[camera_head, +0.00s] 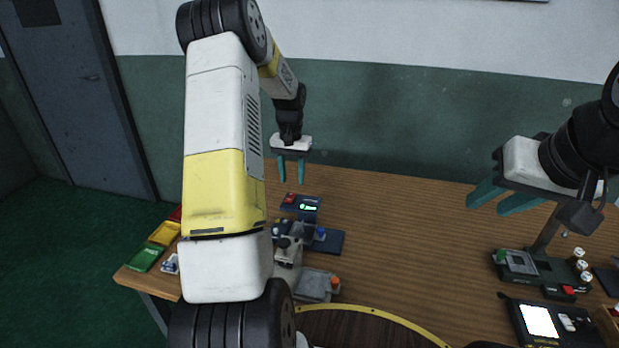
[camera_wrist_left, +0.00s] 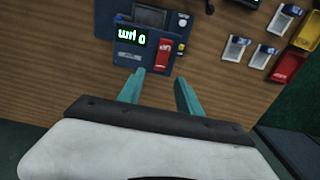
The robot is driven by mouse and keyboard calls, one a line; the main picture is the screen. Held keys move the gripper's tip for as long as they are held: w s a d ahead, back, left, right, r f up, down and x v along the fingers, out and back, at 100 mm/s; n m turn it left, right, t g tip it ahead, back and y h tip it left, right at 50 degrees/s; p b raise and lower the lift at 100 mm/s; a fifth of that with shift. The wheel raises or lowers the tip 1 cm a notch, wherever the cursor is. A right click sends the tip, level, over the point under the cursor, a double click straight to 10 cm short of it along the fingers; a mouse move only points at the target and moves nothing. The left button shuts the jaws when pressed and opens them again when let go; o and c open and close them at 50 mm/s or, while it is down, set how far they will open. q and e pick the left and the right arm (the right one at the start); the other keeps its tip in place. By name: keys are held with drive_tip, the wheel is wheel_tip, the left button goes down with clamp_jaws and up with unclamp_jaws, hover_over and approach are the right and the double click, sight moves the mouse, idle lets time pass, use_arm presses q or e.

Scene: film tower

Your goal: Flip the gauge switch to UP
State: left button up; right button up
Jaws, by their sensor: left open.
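The gauge (camera_head: 310,214) is a small dark blue unit with a lit green display and a red switch (camera_head: 289,198), on the wooden table. In the left wrist view the gauge (camera_wrist_left: 127,54) is at the top, with the red switch (camera_wrist_left: 162,53) right of its display. Which way the switch is tipped is too small to tell. My left gripper (camera_head: 291,182) is open and empty, its teal fingers pointing down above and near the gauge; its fingertips (camera_wrist_left: 158,76) appear just below the switch in the wrist view. My right gripper (camera_head: 488,206) is open and empty at the right.
A grey machine (camera_head: 288,255) with a blue plate stands nearer than the gauge, partly hidden by my left arm. Coloured trays (camera_head: 145,257) lie at the left table edge. A dark green device (camera_head: 520,262) and a light-panel box (camera_head: 541,320) stand at right. The table's middle is clear.

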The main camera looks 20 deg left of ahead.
sight(293, 194)
use_arm(q)
drive_tip(key=shift+f, duration=2.4)
drive_tip(key=shift+c, duration=0.2)
